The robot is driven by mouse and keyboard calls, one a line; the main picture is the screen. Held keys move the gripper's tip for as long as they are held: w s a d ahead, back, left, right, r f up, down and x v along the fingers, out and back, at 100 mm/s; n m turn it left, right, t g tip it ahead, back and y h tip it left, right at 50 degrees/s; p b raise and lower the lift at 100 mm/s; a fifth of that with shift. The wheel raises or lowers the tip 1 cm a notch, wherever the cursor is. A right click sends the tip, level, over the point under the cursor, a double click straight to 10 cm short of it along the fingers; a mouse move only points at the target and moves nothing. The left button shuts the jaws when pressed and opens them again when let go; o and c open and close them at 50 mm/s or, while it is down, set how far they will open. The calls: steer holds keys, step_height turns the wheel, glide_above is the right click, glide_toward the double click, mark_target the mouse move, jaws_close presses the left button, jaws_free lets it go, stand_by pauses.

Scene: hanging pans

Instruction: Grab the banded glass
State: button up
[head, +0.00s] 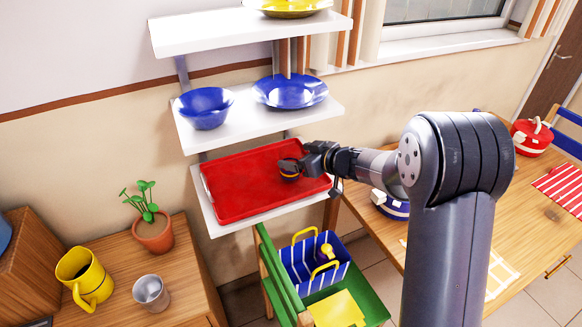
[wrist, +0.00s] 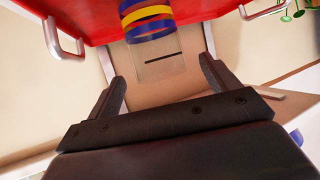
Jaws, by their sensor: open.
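The banded glass (head: 289,174) stands on the red tray (head: 238,190) near its right end in the head view. In the wrist view the glass (wrist: 147,18) shows purple, yellow, red and blue bands at the top and a clear part below them. My gripper (head: 298,164) is at the glass, partly hiding it in the head view. In the wrist view its two dark fingers (wrist: 163,70) are spread apart, with the clear part of the glass between or just beyond their tips. I cannot tell whether either finger touches it.
The tray lies on the lowest white shelf; its handles (wrist: 64,38) flank the glass. Above, a shelf (head: 240,124) holds a blue bowl (head: 205,108) and a blue plate (head: 290,91). Below stands a green chair (head: 372,306) with a striped basket (head: 300,265). A wooden table (head: 540,215) stands right.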

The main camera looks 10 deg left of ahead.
mark_target(283, 154)
steer(key=shift+x, duration=1.9)
steer(key=shift+c, duration=0.5)
steer(key=c, duration=1.1)
